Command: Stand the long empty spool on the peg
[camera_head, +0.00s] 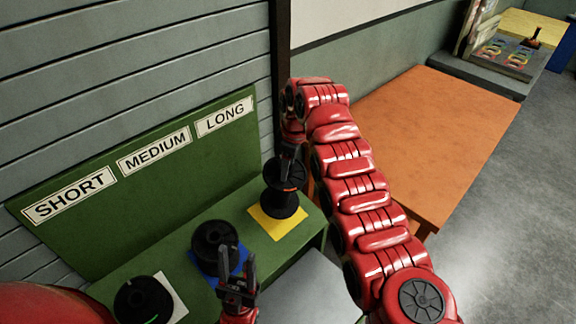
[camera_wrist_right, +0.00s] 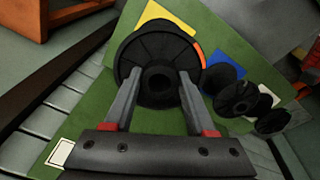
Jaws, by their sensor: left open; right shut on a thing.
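The long black spool (camera_head: 284,188) has wide end flanges and an orange mark on its rim. It stands roughly upright over the yellow square (camera_head: 262,225) below the LONG sign. My right gripper (camera_head: 289,160) is shut on it at its upper end. In the right wrist view the fingers (camera_wrist_right: 157,85) lie on both sides of the spool's near end (camera_wrist_right: 159,55), above the yellow square (camera_wrist_right: 160,14). The peg is hidden, and I cannot tell whether the spool rests on the square. My left gripper (camera_head: 238,268) is open beside the medium spool.
The medium black spool (camera_head: 212,240) stands on a blue square (camera_head: 238,262). A short spool (camera_head: 140,300) with a green mark is on a white square (camera_head: 176,296). The green back board (camera_head: 150,190) carries the signs. An orange table (camera_head: 440,130) is to the right.

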